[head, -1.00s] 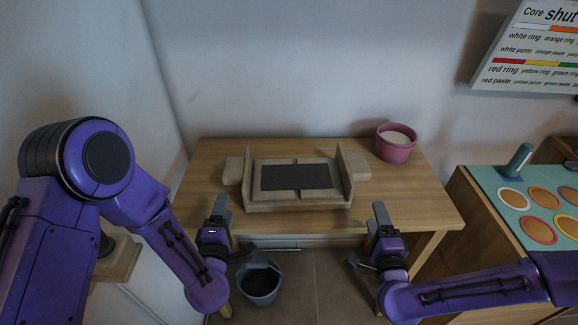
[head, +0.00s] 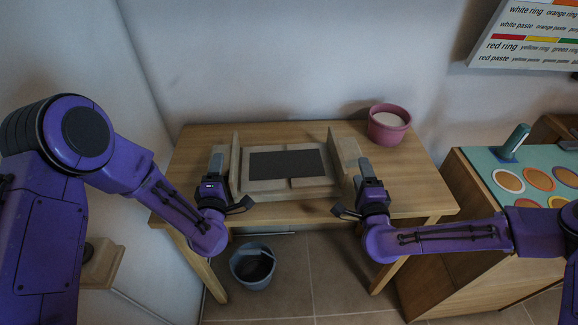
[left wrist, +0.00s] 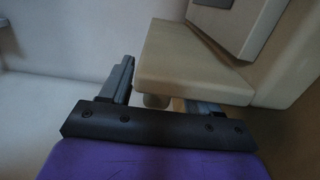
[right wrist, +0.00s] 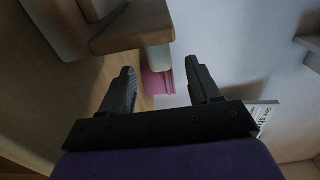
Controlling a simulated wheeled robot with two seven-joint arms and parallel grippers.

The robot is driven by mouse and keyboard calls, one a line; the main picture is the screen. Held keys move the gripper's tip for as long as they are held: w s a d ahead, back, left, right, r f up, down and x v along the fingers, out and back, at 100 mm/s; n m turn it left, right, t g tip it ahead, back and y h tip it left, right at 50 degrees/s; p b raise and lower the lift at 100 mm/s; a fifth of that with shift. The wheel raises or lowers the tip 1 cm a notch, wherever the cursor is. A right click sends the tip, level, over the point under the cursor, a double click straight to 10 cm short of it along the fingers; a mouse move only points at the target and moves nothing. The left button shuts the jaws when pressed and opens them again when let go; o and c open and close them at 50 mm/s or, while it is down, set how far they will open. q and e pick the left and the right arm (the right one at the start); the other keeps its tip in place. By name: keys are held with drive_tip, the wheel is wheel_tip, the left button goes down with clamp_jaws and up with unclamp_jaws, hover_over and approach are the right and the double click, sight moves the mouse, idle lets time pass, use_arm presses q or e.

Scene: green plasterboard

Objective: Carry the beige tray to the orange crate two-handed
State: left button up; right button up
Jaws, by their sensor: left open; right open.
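The beige tray (head: 290,188) sits on the wooden table, with upright side walls, block handles at both ends and a dark rectangle on its floor. My left gripper (head: 215,163) is open at the tray's left end; in the left wrist view the left handle (left wrist: 185,65) shows just ahead of the jaws (left wrist: 162,92). My right gripper (head: 366,170) is open at the right end; in the right wrist view the right handle (right wrist: 135,28) is ahead and left of the jaws (right wrist: 162,88). Neither clearly grips a handle. No orange crate is in view.
The wooden table (head: 420,180) has a pink bowl (head: 388,125) with white contents at its back right. A grey bucket (head: 252,268) stands on the floor below. A cabinet with a teal top (head: 480,160) stands at right. Walls close off the back and left.

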sight(357, 167)
use_arm(q)
drive_tip(key=w, duration=0.4)
drive_tip(key=shift+w+a, duration=0.2)
drive_tip(key=shift+a, duration=0.05)
use_arm(e)
drive_tip(key=w, duration=0.4)
drive_tip(key=shift+w+a, duration=0.2)
drive_tip(key=shift+w, duration=0.05)
use_arm(q)
clamp_jaws()
use_arm(e)
clamp_jaws()
